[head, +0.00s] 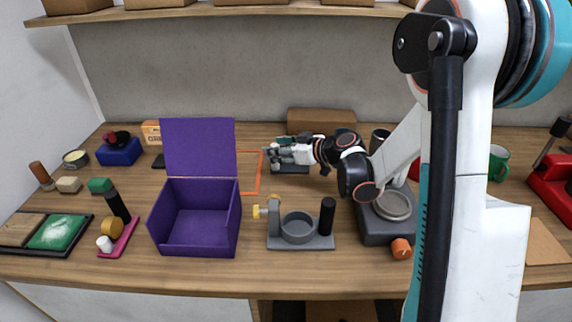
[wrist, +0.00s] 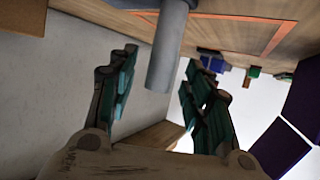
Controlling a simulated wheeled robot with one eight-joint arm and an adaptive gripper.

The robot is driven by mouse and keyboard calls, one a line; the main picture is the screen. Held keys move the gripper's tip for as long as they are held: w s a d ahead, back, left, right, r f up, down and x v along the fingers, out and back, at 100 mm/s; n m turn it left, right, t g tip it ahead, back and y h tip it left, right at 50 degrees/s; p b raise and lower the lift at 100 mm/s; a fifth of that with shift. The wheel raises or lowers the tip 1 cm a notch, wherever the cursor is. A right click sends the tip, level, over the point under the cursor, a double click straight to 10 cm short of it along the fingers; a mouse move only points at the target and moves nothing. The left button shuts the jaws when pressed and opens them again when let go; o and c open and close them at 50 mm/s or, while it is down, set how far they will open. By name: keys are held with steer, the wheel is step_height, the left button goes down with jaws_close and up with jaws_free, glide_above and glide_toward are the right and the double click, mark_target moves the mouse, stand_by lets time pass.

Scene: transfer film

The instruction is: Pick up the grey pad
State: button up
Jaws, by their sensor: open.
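My gripper (head: 272,153) reaches left, low over the back middle of the table, with its fingers open. In the wrist view the open fingers (wrist: 160,75) stand either side of a grey upright cylinder (wrist: 165,50), with space visible on both sides. I cannot tell how deep the cylinder sits between the fingers.
An open purple box (head: 195,228) stands front left of the gripper. An orange outline (head: 250,190) marks the table between them. A grey fixture (head: 300,240) with a ring and black post stands in front. A cardboard box (head: 320,120) is behind, by the wall.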

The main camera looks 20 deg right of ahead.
steer(key=c, duration=1)
steer(key=shift+r, duration=0.1)
